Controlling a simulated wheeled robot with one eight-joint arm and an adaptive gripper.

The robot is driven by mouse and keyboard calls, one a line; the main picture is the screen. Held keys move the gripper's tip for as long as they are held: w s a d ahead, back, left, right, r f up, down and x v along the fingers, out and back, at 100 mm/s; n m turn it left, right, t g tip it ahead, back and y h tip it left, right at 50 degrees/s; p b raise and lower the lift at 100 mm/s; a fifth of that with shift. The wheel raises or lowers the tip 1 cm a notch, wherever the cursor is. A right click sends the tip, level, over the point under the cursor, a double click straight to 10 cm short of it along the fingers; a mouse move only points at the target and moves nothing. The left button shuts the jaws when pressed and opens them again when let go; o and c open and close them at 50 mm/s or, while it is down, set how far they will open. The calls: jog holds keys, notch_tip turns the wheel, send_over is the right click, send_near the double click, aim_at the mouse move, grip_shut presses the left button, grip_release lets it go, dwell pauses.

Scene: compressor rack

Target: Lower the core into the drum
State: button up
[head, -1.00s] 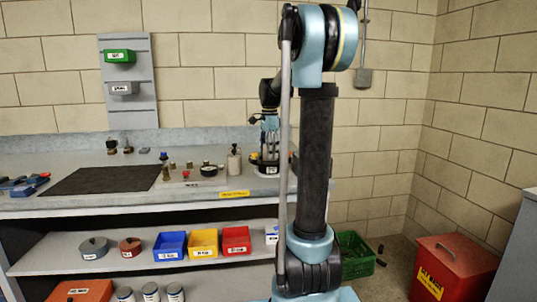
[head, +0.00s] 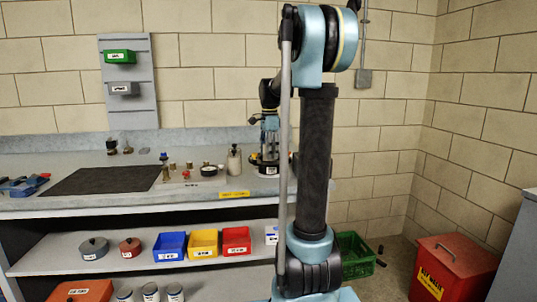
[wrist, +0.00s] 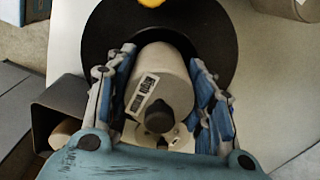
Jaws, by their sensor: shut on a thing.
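The core (wrist: 165,75) is a pale cylinder with a white label and a dark knob, seen in the wrist view. My gripper (wrist: 160,60) is shut on it, with one blue-and-grey finger on each side. A wide black round part (wrist: 105,25) shows behind and around the core; I cannot tell whether it is the drum's rim or base. In the head view my gripper (head: 269,122) points down over a dark, labelled round unit (head: 265,166) at the bench's right end, apparently the drum. The core is too small to make out there, and its depth is unclear.
In the wrist view a dark open box (wrist: 60,108) with a pale cylinder stands close at left. In the head view a pale bottle (head: 234,162) and several small parts stand left of the drum. A black mat (head: 95,181) is clear. A red bin (head: 455,268) stands on the floor at right.

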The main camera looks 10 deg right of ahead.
jog(key=shift+f, duration=0.35)
jog(key=shift+r, duration=0.1)
jog(key=shift+r, duration=0.25)
dwell(0.6)
jog(key=shift+f, duration=0.3)
jog(key=shift+r, duration=0.3)
dwell(0.4)
